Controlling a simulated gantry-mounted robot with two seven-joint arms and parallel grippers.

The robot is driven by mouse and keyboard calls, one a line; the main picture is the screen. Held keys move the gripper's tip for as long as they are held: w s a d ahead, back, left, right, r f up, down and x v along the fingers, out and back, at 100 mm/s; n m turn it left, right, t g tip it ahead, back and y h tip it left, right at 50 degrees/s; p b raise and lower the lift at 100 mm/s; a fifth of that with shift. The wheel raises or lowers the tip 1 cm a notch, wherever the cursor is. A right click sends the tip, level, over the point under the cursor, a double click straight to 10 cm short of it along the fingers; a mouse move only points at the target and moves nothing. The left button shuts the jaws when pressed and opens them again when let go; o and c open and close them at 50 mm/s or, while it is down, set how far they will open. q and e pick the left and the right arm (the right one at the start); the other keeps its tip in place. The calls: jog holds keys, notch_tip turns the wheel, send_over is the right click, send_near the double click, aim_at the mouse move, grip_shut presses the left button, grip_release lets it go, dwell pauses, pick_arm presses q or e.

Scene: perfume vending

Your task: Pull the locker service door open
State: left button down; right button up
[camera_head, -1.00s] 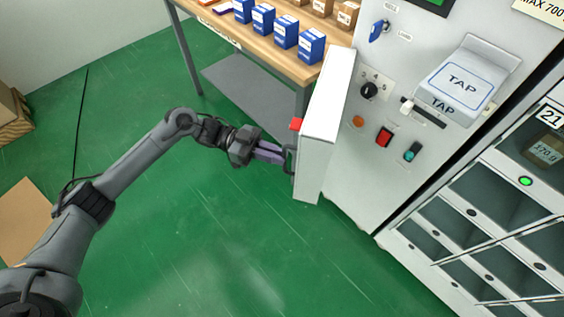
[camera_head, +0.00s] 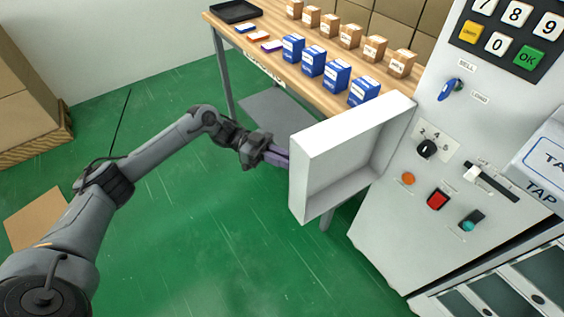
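The locker service door (camera_head: 350,155) is a white, shallow, box-like panel. It stands swung out from the left edge of the white machine front (camera_head: 400,225), with its hollow inner side facing me. My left gripper (camera_head: 284,158) is at the door's outer left side, with its purple fingers reaching behind the door edge. The fingertips and the door handle are hidden behind the door, so the grip itself cannot be seen. My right gripper is not in view.
A wooden table (camera_head: 268,68) behind the door holds blue boxes (camera_head: 312,60), brown boxes (camera_head: 350,36) and a black tray (camera_head: 235,12). Machine knobs and buttons (camera_head: 438,199) are right of the door. Green floor (camera_head: 200,240) is clear at lower left.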

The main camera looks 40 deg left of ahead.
pick_arm(q)
jog(key=shift+d+f, duration=0.15)
jog(key=shift+d, duration=0.15)
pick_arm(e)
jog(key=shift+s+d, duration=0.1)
pick_arm(q)
jog(key=c, duration=1.4)
grip_release()
jog(key=shift+w+d, duration=0.2)
jog(key=shift+w, duration=0.05)
jog(key=shift+o, duration=1.2)
jog(key=shift+w+d, duration=0.6)
jog(key=s+a+b, duration=0.2)
jog(key=s+a, duration=0.1)
jog(key=a, duration=0.8)
jog(key=shift+a+b, duration=0.3)
jog(key=shift+b, duration=0.05)
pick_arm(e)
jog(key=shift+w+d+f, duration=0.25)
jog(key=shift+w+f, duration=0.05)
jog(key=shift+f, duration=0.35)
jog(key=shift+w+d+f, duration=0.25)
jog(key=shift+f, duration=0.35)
